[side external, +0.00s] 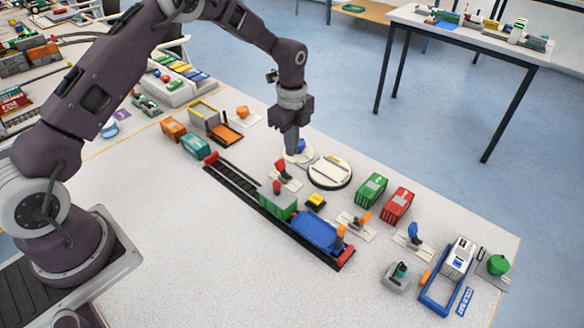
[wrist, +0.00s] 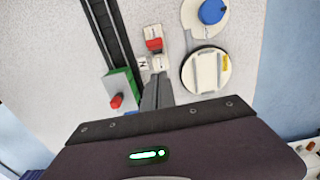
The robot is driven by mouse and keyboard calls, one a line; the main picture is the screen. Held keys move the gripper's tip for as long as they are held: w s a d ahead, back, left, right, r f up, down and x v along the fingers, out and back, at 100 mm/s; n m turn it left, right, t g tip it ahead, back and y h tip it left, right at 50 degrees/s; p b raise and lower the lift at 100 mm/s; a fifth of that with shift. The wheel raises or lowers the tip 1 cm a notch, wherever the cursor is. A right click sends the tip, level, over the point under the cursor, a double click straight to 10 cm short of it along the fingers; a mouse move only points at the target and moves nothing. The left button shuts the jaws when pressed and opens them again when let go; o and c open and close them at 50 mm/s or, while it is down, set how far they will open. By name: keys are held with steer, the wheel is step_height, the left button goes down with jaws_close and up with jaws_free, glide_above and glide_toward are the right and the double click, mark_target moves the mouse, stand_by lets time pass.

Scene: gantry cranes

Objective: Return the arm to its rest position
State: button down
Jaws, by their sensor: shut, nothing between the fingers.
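My gripper (side external: 291,150) hangs pointing down over the table, near the round turntable and a blue-knobbed round plate. Its fingers are closed together with nothing between them, as the wrist view also shows (wrist: 157,80). In the wrist view the fingertips lie just below a red lever switch (wrist: 154,44) on a white plate. The white round turntable (wrist: 206,70) is to their right, and the blue knob (wrist: 212,11) is above it. How high the fingertips are above the table is hard to tell.
A black track (side external: 240,191) holds a green wagon (side external: 279,205) and a blue wagon (side external: 319,232). Green (side external: 371,190) and red (side external: 397,205) containers stand to the right. A blue gantry frame (side external: 446,280) stands at the front right corner. The front left table area is clear.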

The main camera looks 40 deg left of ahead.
steer(key=s+r+n+t, duration=0.1)
steer(key=s+r+n, duration=0.25)
steer(key=r, duration=0.35)
steer(key=s+d+r+n+t, duration=0.1)
steer(key=s+r+n, duration=0.1)
steer(key=s+r, duration=0.45)
steer(key=s+r+n+t, duration=0.1)
steer(key=s+r+n, duration=0.15)
steer(key=r, duration=0.65)
steer(key=s+d+r+n+t, duration=0.1)
steer(key=s+n, duration=0.9)
steer(key=s, duration=1.2)
steer(key=shift+d+r+t, duration=0.15)
steer(key=shift+r+t, duration=0.65)
steer(key=shift+r, duration=0.05)
